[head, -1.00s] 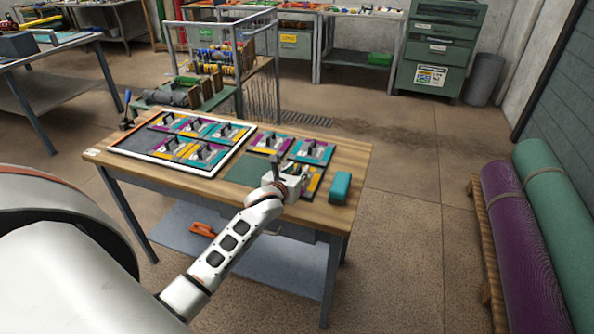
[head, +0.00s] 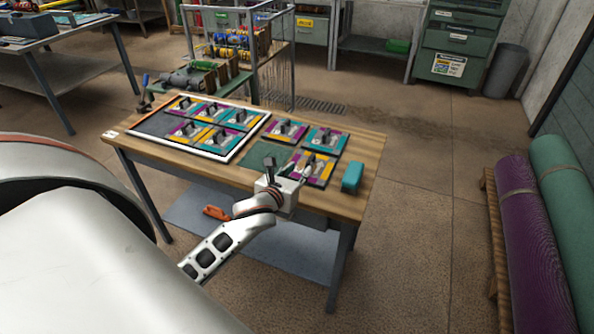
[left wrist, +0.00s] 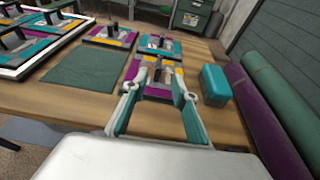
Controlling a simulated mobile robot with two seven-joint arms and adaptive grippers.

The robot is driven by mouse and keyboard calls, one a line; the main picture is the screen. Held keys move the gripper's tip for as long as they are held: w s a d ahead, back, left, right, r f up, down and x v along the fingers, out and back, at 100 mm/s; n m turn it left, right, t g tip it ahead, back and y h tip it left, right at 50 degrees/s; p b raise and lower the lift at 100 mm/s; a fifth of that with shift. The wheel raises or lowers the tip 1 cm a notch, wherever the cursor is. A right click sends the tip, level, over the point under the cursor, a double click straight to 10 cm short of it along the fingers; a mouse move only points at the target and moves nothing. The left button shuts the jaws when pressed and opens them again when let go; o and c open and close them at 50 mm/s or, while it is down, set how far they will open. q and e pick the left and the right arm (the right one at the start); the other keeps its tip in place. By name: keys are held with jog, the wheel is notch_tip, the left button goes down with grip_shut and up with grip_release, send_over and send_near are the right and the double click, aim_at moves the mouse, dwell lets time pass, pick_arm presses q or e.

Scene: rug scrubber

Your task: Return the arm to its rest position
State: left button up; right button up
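My left arm (head: 222,245) reaches in over the near edge of the wooden table. Its gripper (head: 289,168) is above the front of the table, just short of a purple, orange and teal panel (head: 322,179). In the left wrist view the gripper (left wrist: 158,88) has its two teal-lined fingers spread apart, with nothing held between them. The panel (left wrist: 150,77) with its handle lies beyond the fingertips, apart from them as far as I can tell. My right gripper is not in view.
A white-framed tray (head: 215,156) with several similar panels is on the table's left. Two more panels (head: 286,131) and a green mat (head: 262,155) lie mid-table, a teal block (head: 352,177) at right. Rolled rugs (head: 532,230) are at far right.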

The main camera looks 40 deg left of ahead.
pick_arm(q)
jog(key=shift+s, duration=0.1)
dwell(0.5)
jog(key=s+d+f+n+g, duration=0.1)
jog(key=s+f+n+g, duration=0.1)
jog(key=s+n, duration=0.65)
jog(key=s+d+f+n+g+y, duration=0.1)
jog(key=s+d+f+n+g, duration=0.15)
jog(key=s+n, duration=0.6)
jog(key=s+f+n+g, duration=0.2)
jog(key=s+n+g, duration=0.1)
jog(key=s+n, duration=0.5)
jog(key=w+d+f+n+t+h, duration=0.2)
jog(key=d+f+h, duration=0.5)
jog(key=d+f, duration=0.6)
jog(key=d+n+t, duration=0.1)
jog(key=d+t, duration=0.1)
jog(key=d, duration=0.1)
jog(key=shift+d+f+n, duration=0.15)
jog(key=shift+d+n, duration=0.15)
jog(key=shift+n, duration=0.1)
